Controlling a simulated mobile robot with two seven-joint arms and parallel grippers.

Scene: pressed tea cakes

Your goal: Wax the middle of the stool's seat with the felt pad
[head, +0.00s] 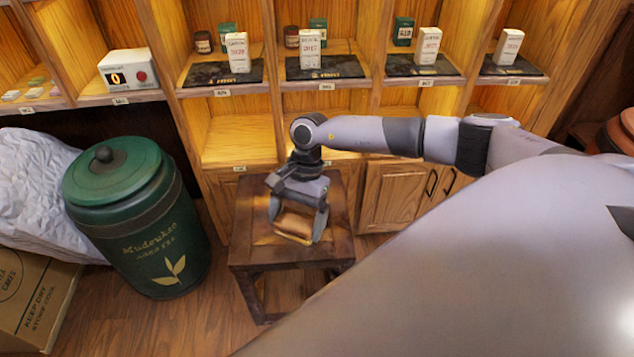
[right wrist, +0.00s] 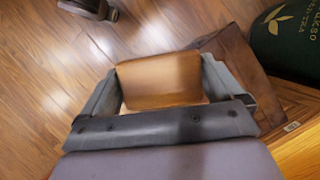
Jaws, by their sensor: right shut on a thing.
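The wooden stool (head: 246,255) stands in front of the shelf unit, its square brown seat facing up. My right gripper (head: 301,238) is over the seat, pointing down, and is shut on the felt pad (head: 295,223), a tan block. The pad also shows between the fingers in the right wrist view (right wrist: 160,80). It is low over the middle to front part of the seat; I cannot tell whether it touches the wood. Part of the stool (right wrist: 232,62) shows behind the gripper in the right wrist view. My left gripper is not in view.
A green lidded canister (head: 135,225) stands left of the stool, beside a cardboard box (head: 35,300). Behind is a shelf unit with small boxes on dark mats (head: 325,68) and a white device with a red button (head: 128,70). My right arm spans the cabinet front.

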